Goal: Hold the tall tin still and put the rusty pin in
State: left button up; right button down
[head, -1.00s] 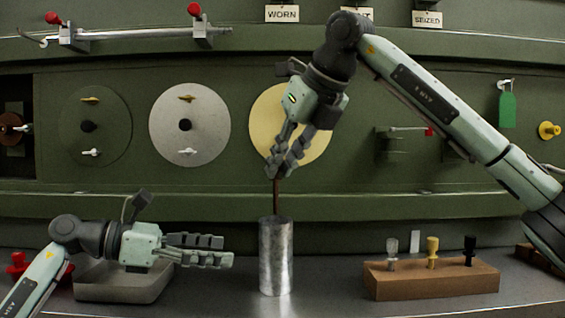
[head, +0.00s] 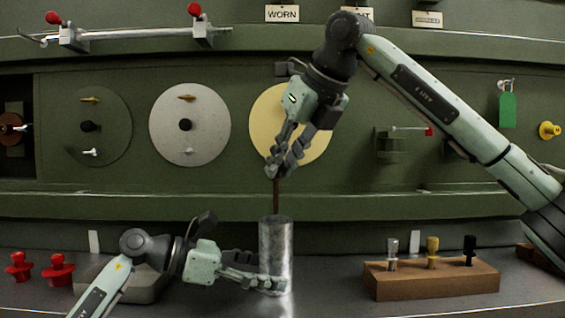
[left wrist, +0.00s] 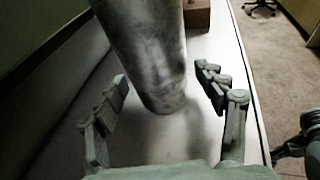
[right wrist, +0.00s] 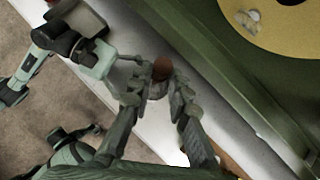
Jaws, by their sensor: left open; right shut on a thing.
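The tall tin (head: 276,245) is a grey metal cylinder standing upright on the bench. My left gripper (head: 270,284) is low at the tin, open. In the left wrist view the tin (left wrist: 148,55) stands between its spread fingers (left wrist: 162,88), with a visible gap on each side. My right gripper (head: 280,168) is above the tin, shut on the rusty pin (head: 276,197), a thin brown rod held upright. The pin's lower end meets the tin's mouth; I cannot tell whether it is inside. The right wrist view shows the pin's round brown end (right wrist: 162,68) between the fingers.
A brown block (head: 430,280) with several small plugs stands right of the tin. Red knobbed pieces (head: 58,270) and a grey block (head: 100,285) are at the left. Behind is a green panel with round discs (head: 190,125). The bench between tin and brown block is clear.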

pick_arm(q)
jog(key=shift+w+d+f, duration=0.1)
jog(key=shift+d, duration=0.2)
jog(key=c, duration=0.8)
